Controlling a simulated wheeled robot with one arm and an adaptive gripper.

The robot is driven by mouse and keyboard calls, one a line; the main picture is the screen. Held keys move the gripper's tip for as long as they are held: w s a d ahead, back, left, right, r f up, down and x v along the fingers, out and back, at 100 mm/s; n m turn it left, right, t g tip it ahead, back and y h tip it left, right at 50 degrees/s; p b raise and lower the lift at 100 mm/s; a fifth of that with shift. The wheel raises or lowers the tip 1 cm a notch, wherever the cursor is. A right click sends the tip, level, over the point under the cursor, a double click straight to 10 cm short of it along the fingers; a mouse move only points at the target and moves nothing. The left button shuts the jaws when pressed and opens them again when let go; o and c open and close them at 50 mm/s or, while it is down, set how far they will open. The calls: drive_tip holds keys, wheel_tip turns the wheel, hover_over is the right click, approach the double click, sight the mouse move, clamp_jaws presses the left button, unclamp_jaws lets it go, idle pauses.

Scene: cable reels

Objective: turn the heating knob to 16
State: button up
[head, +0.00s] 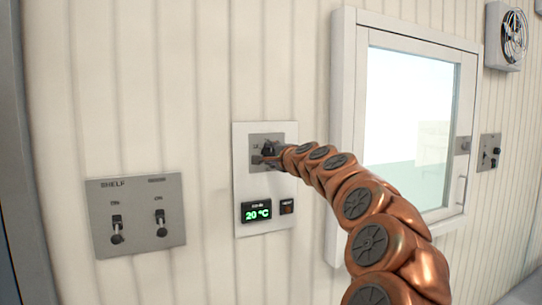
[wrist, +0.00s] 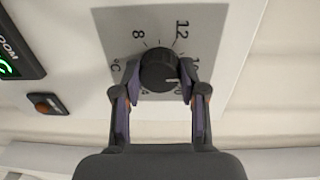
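The heating knob (wrist: 159,68) is black and round, on a grey dial plate (wrist: 215,20) marked 8 and 12, with a further number beginning with 1 partly covered at the right. Its white mark points to the lower right, by a partly hidden number ending in 0. My gripper (wrist: 160,82) has one finger on each side of the knob, and both pads appear to meet its edges. In the head view the knob (head: 268,149) is partly hidden by my gripper (head: 272,156). The display (head: 257,211) below reads 20 °C.
A small button (head: 287,206) sits beside the display on the white panel (head: 243,175). A shelf switch plate (head: 135,215) is at the left. A window (head: 410,120) with a projecting frame is at the right, close to my arm.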

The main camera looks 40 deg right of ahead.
drive_tip(key=o, duration=0.4)
drive_tip(key=shift+o, duration=0.2)
drive_tip(key=v, duration=1.2)
idle(0.5)
